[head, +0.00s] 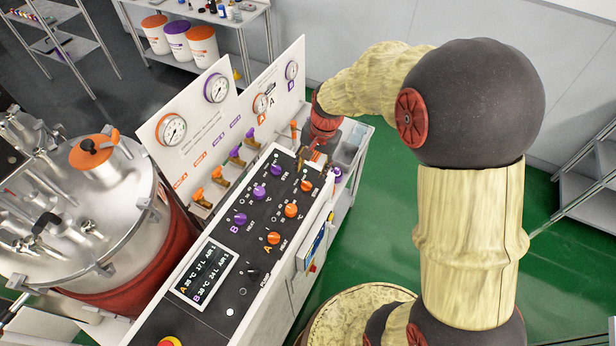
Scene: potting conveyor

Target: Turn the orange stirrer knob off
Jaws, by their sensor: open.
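The control panel (222,265) carries orange knobs in a column marked A and purple knobs in a column marked B. The far orange knob (306,186) sits beside small lettering that seems to read STIR. Its pointer direction is too small to read. Two more orange knobs, a middle one (291,210) and a near one (273,238), lie closer; HEAT lettering is by the near one. My gripper (313,167) is open over the panel's far end, just beyond the far orange knob. Its fingertips are small, and I cannot tell whether they touch anything.
Purple knobs (259,191) run alongside on the left. Orange and purple valve levers (218,175) and upright gauge boards (185,130) stand behind the panel's left side. A steel tank (70,210) is at left. Green floor (390,240) is open at right.

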